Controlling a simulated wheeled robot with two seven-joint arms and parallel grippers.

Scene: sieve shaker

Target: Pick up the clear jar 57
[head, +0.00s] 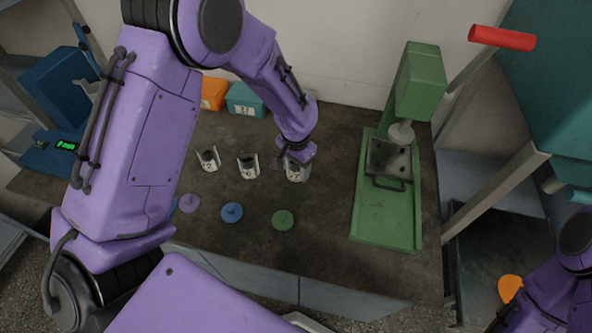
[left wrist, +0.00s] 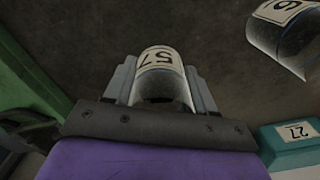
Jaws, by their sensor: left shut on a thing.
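The clear jar 57 (left wrist: 162,78) has a pale label with dark digits and sits between the fingers of my left gripper (left wrist: 162,92) in the left wrist view. My left gripper is shut on it. In the head view, jar 57 (head: 296,171) is at the right end of a row of three jars on the dark bench, partly hidden by my left gripper (head: 294,164). I cannot tell whether its base touches the bench. My right arm shows at the lower right of the head view, but its gripper is not clearly visible.
Two other jars (head: 209,159) (head: 248,166) stand to the left. Purple, blue and green lids (head: 283,220) lie in front. A green press (head: 388,215) stands right. Orange and teal boxes (head: 245,99) are behind; the teal one is labelled 27 (left wrist: 296,134). Bare bench lies right of the lids.

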